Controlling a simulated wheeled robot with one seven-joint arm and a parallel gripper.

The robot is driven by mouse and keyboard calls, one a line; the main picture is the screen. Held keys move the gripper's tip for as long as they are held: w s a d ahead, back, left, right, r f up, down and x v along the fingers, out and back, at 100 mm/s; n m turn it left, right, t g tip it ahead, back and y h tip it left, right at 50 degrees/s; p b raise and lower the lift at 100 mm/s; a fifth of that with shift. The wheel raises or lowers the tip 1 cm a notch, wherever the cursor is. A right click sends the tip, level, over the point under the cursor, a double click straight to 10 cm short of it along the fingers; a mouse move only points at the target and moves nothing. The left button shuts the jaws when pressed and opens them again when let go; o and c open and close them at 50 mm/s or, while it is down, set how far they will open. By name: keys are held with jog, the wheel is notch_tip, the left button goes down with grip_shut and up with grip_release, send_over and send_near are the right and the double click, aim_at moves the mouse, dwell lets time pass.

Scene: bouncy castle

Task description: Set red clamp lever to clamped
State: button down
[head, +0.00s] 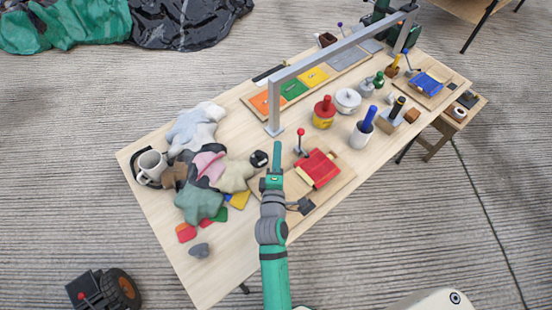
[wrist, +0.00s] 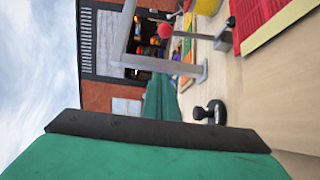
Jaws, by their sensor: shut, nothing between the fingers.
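The red clamp lever (head: 300,137) has a red ball knob on a thin grey shaft. It stands about upright beside a red folded cloth or pad (head: 317,167) on a wooden board. In the wrist view, which is turned sideways, the red knob (wrist: 165,30) and its shaft show near the top. My gripper (head: 278,147) is shut and empty, left of the lever in the head view and apart from it. Its teal fingers (wrist: 162,98) also show in the wrist view. A second, blue-knobbed lever (head: 406,54) stands by a blue pad (head: 431,83) at the far right.
A grey metal arch (head: 340,50) spans the table behind the lever. A small black knob-like object (head: 259,158) sits just left of my gripper. Crumpled cloths (head: 205,165) and a mug (head: 151,165) lie left. Pots and a white cup (head: 361,134) stand right of the lever.

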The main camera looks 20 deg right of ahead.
jog(key=s, duration=0.3)
jog(key=shift+s+a, duration=0.1)
jog(key=shift+a, duration=0.15)
jog(key=shift+a, duration=0.1)
